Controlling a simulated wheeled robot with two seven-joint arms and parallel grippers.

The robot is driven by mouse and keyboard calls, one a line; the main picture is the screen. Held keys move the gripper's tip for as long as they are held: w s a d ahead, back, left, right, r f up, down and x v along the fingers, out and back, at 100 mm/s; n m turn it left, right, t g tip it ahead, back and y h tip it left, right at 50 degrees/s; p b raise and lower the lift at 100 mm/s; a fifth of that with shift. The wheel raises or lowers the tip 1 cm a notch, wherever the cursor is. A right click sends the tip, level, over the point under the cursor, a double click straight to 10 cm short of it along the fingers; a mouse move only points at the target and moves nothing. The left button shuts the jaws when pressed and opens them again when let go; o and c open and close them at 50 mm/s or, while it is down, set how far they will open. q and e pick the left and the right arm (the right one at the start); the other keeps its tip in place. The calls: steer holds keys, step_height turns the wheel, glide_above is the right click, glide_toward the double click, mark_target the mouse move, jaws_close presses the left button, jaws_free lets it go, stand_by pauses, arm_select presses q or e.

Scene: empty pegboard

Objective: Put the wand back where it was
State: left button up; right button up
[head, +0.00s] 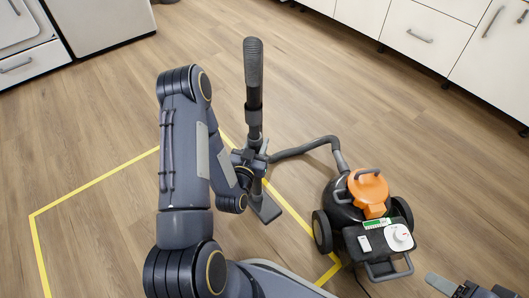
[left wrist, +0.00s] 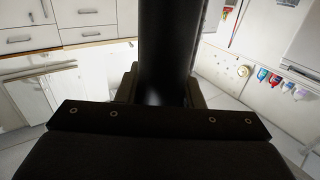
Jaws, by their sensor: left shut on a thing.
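The wand (head: 254,75) is a dark tube with a thick ribbed grip at the top, standing nearly upright in the head view. Its flat foot (head: 265,209) is low, beside the yellow floor line. My left gripper (head: 254,158) is shut on the lower part of the wand. In the left wrist view the dark tube (left wrist: 167,50) runs up between the two fingers. A hose (head: 305,146) joins the wand to the vacuum body (head: 345,212), which has an orange top and black wheels. My right gripper (head: 474,287) is partly in view at the bottom right, its fingers apart and empty.
Yellow tape (head: 92,187) marks an area on the wooden floor, left of the vacuum. White cabinets (head: 415,30) line the back right, and white appliances (head: 28,45) stand at the back left. The floor (head: 110,110) behind the wand is clear.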

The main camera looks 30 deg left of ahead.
arm_select(q)
steer(key=w+a+f+b, duration=0.1)
steer(key=w+f+b, duration=0.3)
steer(key=w+f, duration=0.3)
step_height(320, 180, down, 3)
steer(key=shift+r+b, duration=0.15)
steer(key=shift+b, duration=0.2)
steer(key=shift+a, duration=0.1)
steer(key=o, duration=1.1)
steer(key=shift+s+f, duration=0.1)
steer(key=shift+f, duration=0.1)
